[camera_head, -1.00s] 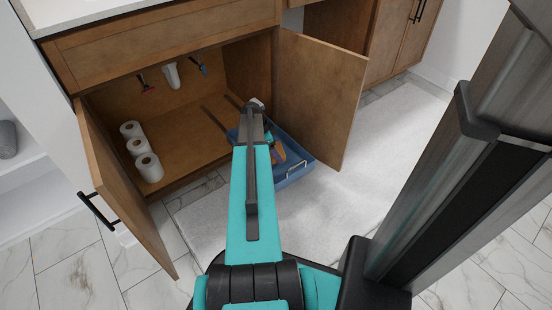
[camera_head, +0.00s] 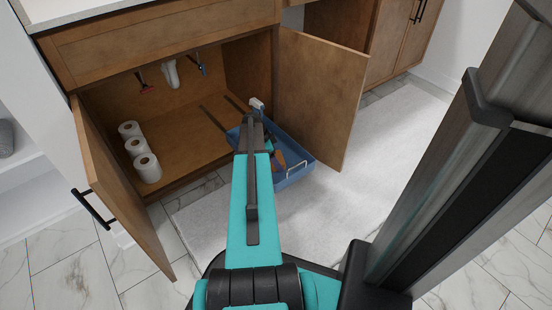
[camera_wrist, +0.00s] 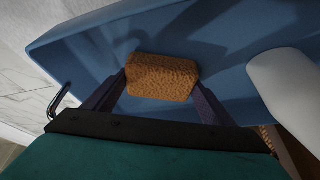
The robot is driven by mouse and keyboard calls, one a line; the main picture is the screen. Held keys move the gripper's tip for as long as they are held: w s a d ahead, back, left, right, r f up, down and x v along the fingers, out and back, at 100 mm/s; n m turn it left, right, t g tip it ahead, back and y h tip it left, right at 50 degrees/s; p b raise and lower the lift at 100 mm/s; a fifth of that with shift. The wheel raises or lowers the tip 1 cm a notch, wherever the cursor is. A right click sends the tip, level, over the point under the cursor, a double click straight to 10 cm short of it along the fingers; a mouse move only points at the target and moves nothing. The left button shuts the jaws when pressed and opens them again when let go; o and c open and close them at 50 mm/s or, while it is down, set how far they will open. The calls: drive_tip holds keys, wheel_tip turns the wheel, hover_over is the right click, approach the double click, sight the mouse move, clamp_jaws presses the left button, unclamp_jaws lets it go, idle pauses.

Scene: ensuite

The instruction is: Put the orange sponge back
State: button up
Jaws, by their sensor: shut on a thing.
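The orange sponge (camera_wrist: 162,77) shows in the wrist view, held between the two dark fingers of my gripper (camera_wrist: 160,88). My gripper is shut on it. The sponge is over the inside of the blue tray (camera_wrist: 90,52); whether it touches the tray floor I cannot tell. In the head view the blue tray (camera_head: 283,180) sticks out of the open cabinet (camera_head: 190,128), and my arm reaches over it.
A white rounded object (camera_wrist: 288,88) stands in the tray close right of my gripper. Toilet rolls (camera_head: 147,168) stand at the cabinet's left. Open doors flank the tray, left (camera_head: 120,190) and right (camera_head: 318,95). A pale rug (camera_head: 385,135) lies in front.

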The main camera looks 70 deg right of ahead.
drive_tip(key=o, duration=0.9)
drive_tip(key=shift+f, duration=0.1)
drive_tip(key=shift+o, duration=0.2)
drive_tip(key=p+v, duration=0.5)
drive_tip(key=v, duration=0.7)
